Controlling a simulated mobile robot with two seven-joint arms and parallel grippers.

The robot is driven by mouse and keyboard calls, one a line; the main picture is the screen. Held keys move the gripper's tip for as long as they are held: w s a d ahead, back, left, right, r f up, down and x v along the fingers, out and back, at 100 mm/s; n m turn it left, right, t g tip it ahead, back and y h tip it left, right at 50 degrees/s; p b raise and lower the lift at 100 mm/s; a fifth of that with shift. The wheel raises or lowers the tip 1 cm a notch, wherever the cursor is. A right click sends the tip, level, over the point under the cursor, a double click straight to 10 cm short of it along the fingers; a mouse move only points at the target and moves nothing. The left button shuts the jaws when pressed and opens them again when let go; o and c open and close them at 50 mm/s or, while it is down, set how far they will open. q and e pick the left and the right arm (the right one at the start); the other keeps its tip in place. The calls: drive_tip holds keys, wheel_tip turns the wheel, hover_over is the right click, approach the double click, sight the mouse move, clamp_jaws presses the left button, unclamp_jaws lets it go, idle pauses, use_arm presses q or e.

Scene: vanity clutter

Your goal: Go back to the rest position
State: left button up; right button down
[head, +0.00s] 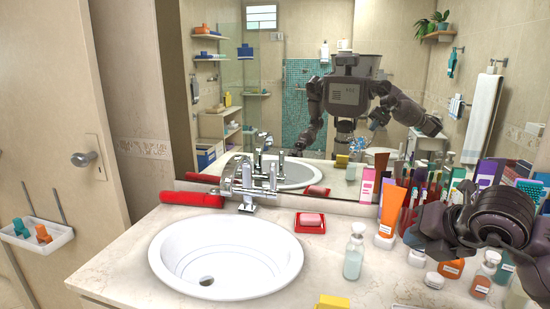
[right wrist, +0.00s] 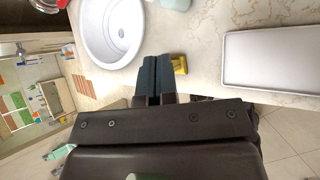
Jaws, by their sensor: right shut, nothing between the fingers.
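My right gripper (right wrist: 158,62) shows in the right wrist view, with its two dark fingers together and nothing between them. It is over the front edge of the vanity counter (right wrist: 205,62), beside a yellow object (right wrist: 180,65); whether they touch is unclear. In the head view my dark right arm hangs over the right side of the counter (head: 130,262), and its fingers are not clear there. My left gripper is not directly in view. The mirror (head: 215,110) reflects my body and arms.
A white basin (head: 225,290) with a chrome faucet (head: 247,185) is at centre left. A soap dish (head: 310,229), a clear bottle (head: 354,255), an orange tube (head: 391,210) and crowded bottles stand to its right. A white tray (right wrist: 275,88) lies on the counter.

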drive_tip(key=s+a+r+y, duration=0.2)
drive_tip(key=s+a+y, duration=0.5)
drive_tip(key=a+y, duration=0.45)
drive_tip(key=d+f+m+t+h, duration=0.1)
drive_tip(key=d+m+t+h, duration=1.2)
drive_tip(key=m, duration=0.8)
drive_tip(key=s+d+f+m+g+h, duration=0.3)
drive_tip(key=d+f+m+g+h, duration=0.1)
drive_tip(key=f+m+h, duration=0.4)
drive_tip(key=s+a+f+m+g+y, duration=0.1)
drive_tip(key=s+a+f+g+y, duration=0.1)
drive_tip(key=s+f+g, duration=0.65)
drive_tip(key=s+a+f+m+g+y, duration=0.1)
drive_tip(key=s+a+f+g+y, duration=0.15)
drive_tip(key=s+f+g, duration=0.6)
drive_tip(key=w+f+t, duration=0.3)
drive_tip(key=f+t, duration=0.2)
drive_tip(key=f, duration=0.1)
drive_tip(key=w+f+t+y, duration=0.1)
drive_tip(key=w+f+t, duration=0.1)
drive_tip(key=f+t, duration=0.4)
drive_tip(key=shift+w+f+n, duration=0.3)
drive_tip(key=shift+w+f, duration=0.1)
drive_tip(key=shift+f, duration=0.05)
